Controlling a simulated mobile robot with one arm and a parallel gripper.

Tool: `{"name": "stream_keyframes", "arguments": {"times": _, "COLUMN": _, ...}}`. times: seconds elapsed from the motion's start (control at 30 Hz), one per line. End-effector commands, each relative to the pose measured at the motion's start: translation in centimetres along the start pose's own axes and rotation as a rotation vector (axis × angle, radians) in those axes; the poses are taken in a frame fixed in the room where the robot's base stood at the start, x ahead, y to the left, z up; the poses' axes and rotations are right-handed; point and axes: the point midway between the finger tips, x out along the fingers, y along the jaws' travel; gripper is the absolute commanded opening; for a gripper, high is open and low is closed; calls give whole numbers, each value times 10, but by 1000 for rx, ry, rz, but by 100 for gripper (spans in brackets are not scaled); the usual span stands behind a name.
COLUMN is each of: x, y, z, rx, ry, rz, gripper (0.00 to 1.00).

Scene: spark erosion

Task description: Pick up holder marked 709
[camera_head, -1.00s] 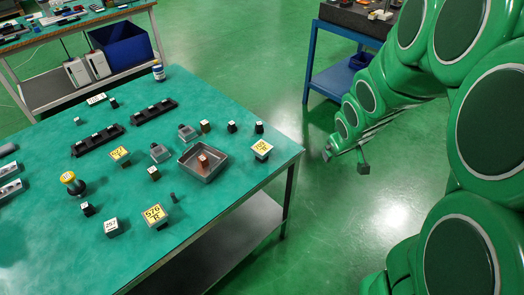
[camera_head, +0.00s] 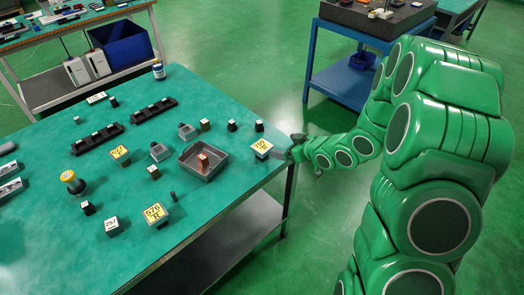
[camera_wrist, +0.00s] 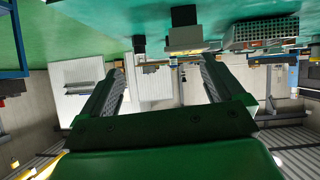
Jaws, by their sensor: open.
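The holder (camera_head: 262,149) with a yellow label, which seems to read 709, stands near the right corner of the green table; the small print is hard to read. My gripper (camera_head: 295,148) is just right of it, at the table edge, apart from it. In the wrist view, which looks upside down, my open gripper (camera_wrist: 160,72) has nothing between its fingers. A grey block with a yellow edge, apparently the same holder (camera_wrist: 185,39), is beyond the fingertips, slightly right of centre.
A grey metal tray (camera_head: 214,171) with a copper-coloured block (camera_head: 203,161) lies left of the holder. Small black-based pieces (camera_head: 259,126) stand behind it. Other yellow-labelled holders, one marked 576 (camera_head: 156,214) and another (camera_head: 120,154), stand further left.

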Motion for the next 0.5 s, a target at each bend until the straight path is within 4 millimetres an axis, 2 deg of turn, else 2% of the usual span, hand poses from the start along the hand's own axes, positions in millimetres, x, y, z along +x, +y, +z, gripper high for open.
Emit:
{"name": "stream_keyframes", "arguments": {"times": 0.2, "x": 13, "y": -20, "z": -1, "rx": 25, "ry": 118, "rz": -73, "gripper": 96}}
{"name": "stream_keyframes", "arguments": {"times": 0.5, "x": 25, "y": -27, "z": -5, "rx": 30, "ry": 148, "rz": -94, "gripper": 96}}
